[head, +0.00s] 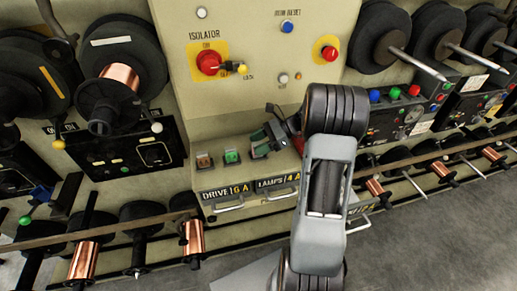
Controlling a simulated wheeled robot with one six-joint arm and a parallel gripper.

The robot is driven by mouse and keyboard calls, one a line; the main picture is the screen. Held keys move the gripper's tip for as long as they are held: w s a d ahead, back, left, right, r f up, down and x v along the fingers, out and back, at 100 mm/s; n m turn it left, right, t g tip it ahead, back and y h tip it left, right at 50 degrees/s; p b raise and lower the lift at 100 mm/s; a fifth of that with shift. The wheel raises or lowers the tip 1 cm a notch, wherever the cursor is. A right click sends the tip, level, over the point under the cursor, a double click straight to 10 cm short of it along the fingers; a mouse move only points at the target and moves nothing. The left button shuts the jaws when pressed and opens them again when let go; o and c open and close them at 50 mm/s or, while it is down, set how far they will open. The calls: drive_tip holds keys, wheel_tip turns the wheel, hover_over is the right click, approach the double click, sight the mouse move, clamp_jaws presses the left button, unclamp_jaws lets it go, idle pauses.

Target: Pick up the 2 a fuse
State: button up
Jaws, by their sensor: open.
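A bit of red (298,145) shows between my gripper and my arm. My arm hides the ledge's right end.
Below the ledge are drawers labelled DRIVE 16 A (228,203) and LAMPS 4 A (280,194); another drawer front (360,228) is mostly hidden by my arm. Above are a red isolator knob (208,62) and a red button (328,54). Spools and rods (425,65) stand at both sides.

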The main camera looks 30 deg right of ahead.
drive_tip(key=shift+a+f, duration=0.15)
drive_tip(key=shift+a, duration=0.05)
drive_tip(key=shift+c, duration=0.2)
clamp_jaws()
idle(0.4)
